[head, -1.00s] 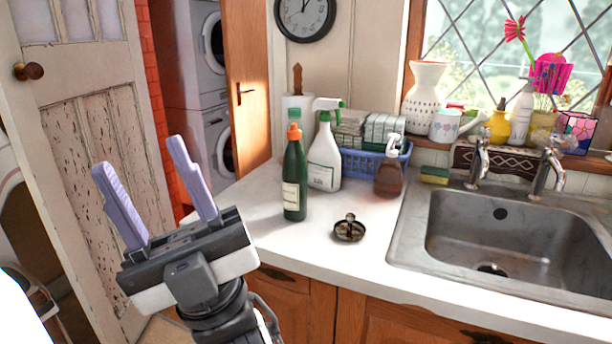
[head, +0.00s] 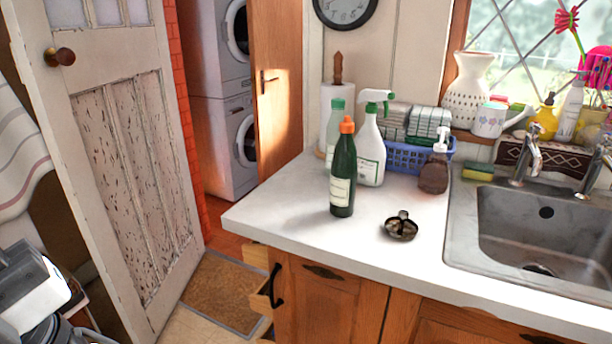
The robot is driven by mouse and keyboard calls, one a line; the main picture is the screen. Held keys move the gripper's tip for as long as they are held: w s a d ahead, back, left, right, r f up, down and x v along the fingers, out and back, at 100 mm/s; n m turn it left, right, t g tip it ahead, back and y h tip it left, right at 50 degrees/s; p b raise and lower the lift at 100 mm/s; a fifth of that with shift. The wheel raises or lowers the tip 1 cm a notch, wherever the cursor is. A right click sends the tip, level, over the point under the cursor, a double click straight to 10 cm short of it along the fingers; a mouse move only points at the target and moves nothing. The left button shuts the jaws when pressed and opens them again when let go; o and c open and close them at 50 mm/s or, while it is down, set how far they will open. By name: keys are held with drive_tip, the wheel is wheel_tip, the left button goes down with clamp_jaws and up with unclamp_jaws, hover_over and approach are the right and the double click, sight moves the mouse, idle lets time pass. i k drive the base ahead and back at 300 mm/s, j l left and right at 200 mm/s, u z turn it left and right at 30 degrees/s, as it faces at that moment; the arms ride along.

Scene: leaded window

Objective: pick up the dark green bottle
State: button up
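The dark green bottle (head: 343,178) with an orange cap stands upright on the white countertop near its left end. It has a pale label and nothing holds it. Its front is in plain view. My gripper (head: 28,285) shows only in part at the lower left edge, far to the left of the bottle and apart from it. Its fingers are out of the picture, so its opening is hidden.
A white spray bottle (head: 370,151) and a pale green-capped bottle (head: 334,128) stand close behind the bottle. A small dark metal dish (head: 401,228) lies at front right. A brown pump bottle (head: 434,173), blue basket (head: 405,157) and sink (head: 462,232) are further right. The countertop (head: 283,208) left of the bottle is clear.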

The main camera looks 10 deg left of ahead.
sight(343, 166)
drive_tip(key=i+l+z, duration=0.15)
drive_tip(key=z, duration=0.25)
drive_tip(key=i+z, duration=0.2)
drive_tip(key=z, duration=0.15)
drive_tip(key=i+l+z, duration=0.1)
drive_tip(key=i+z, duration=0.15)
drive_tip(key=z, duration=0.15)
